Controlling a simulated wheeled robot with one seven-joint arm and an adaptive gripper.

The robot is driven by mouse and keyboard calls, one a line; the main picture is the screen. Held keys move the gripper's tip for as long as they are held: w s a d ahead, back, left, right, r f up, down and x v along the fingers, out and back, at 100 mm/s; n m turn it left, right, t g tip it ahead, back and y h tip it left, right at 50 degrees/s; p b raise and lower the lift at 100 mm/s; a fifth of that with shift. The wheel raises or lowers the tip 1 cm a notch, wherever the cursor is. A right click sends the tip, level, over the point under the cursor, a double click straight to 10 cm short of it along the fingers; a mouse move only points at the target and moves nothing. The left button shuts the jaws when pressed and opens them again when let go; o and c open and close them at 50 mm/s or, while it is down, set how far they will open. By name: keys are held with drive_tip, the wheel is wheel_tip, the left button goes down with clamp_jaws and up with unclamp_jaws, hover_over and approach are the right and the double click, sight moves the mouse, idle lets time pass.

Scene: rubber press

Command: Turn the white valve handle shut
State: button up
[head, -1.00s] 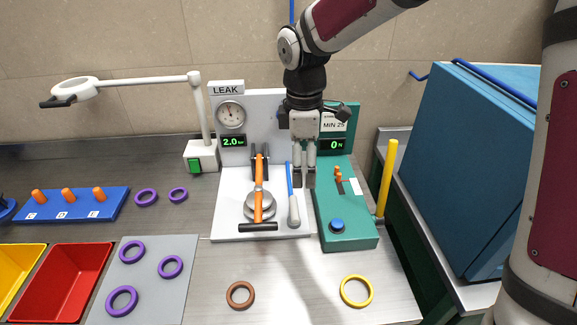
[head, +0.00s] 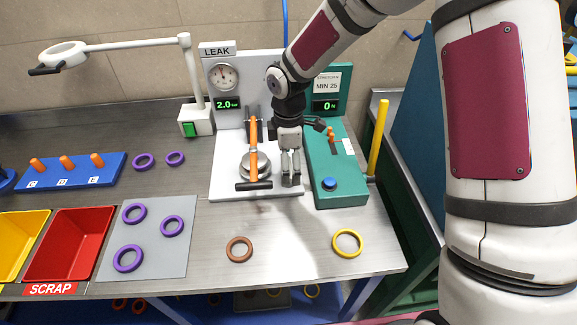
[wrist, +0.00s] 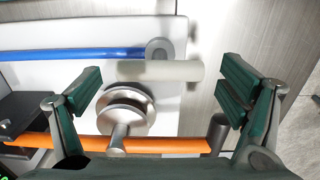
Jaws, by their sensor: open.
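In the wrist view the white valve handle (wrist: 160,71) is a pale bar lying parallel to the blue pipe (wrist: 75,54), by the grey round fitting at the pipe's end. My gripper (wrist: 165,92) is open, with one green-padded finger to each side of the handle. No contact between fingers and handle is visible. In the head view my gripper (head: 291,184) points down over the right part of the white press base (head: 225,181) and hides most of the handle.
The orange clamp lever (head: 253,150) and its round metal press (wrist: 125,108) stand close beside my gripper. The teal box (head: 340,190) with a blue button is just right. A gauge (head: 224,76) under a LEAK sign is behind. Rings lie on the bench in front.

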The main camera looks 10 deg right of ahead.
drive_tip(key=shift+f, duration=0.85)
drive_tip(key=shift+c, duration=0.2)
drive_tip(key=c, duration=1.1)
